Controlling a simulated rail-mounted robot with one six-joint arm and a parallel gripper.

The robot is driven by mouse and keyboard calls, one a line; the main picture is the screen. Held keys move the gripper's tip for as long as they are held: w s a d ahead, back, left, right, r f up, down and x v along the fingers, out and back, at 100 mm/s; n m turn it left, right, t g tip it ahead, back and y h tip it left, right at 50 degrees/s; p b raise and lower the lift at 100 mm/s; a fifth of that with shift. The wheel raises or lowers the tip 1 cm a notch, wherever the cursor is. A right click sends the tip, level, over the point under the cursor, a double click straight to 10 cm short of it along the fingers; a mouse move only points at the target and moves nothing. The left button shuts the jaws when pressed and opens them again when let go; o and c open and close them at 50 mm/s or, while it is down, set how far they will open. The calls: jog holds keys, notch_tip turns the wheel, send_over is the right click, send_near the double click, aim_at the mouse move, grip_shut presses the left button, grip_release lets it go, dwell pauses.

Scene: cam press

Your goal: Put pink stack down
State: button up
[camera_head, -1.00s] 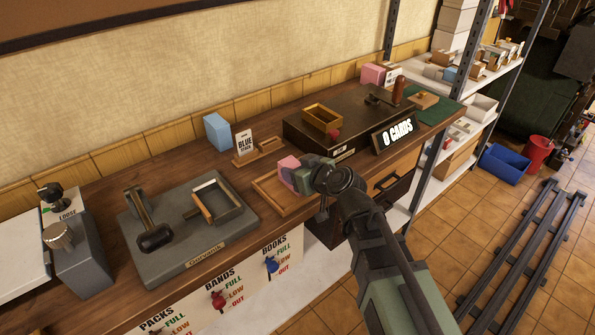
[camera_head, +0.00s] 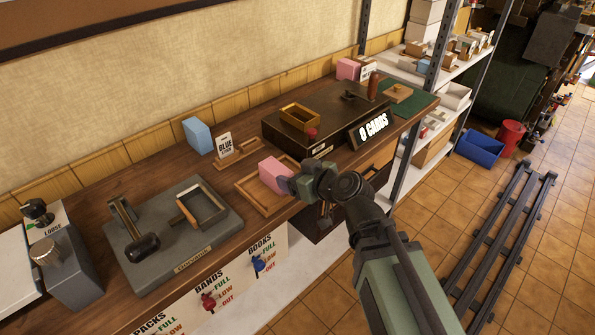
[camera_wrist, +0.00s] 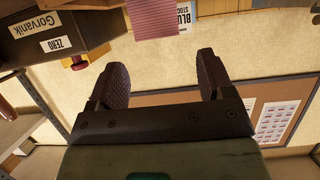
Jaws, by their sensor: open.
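The pink stack (camera_head: 273,174) sits in the shallow wooden tray (camera_head: 247,191) at the front of the bench. My gripper (camera_head: 287,184) is just right of the stack in the head view, which hides its fingers in part. In the wrist view my gripper (camera_wrist: 160,72) has its two fingers wide apart with nothing between them. The pink stack (camera_wrist: 154,18) shows beyond the fingertips at the top edge there, clear of both fingers.
A grey press (camera_head: 172,236) stands left of the tray. A blue block (camera_head: 197,135) and a "BLUE STOCK" sign (camera_head: 225,147) are behind. Another pink block (camera_head: 347,69) is at the far end.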

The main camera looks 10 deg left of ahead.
jog(key=s+d+f+m+g+h, duration=0.2)
jog(key=d+f+m+h, duration=0.1)
jog(key=d, duration=0.6)
jog(key=s+d+f+m+g+h, duration=0.2)
jog(key=d+f+m+g+h, duration=0.1)
jog(key=d, duration=0.7)
jog(key=s+d+f+m+g+h, duration=0.2)
jog(key=d+f+m+g+h, duration=0.1)
jog(key=d, duration=0.6)
jog(key=shift+s+d+f+m+h, duration=0.2)
jog(key=shift+s+f+m+h, duration=0.2)
jog(key=shift+f+m+h, duration=0.55)
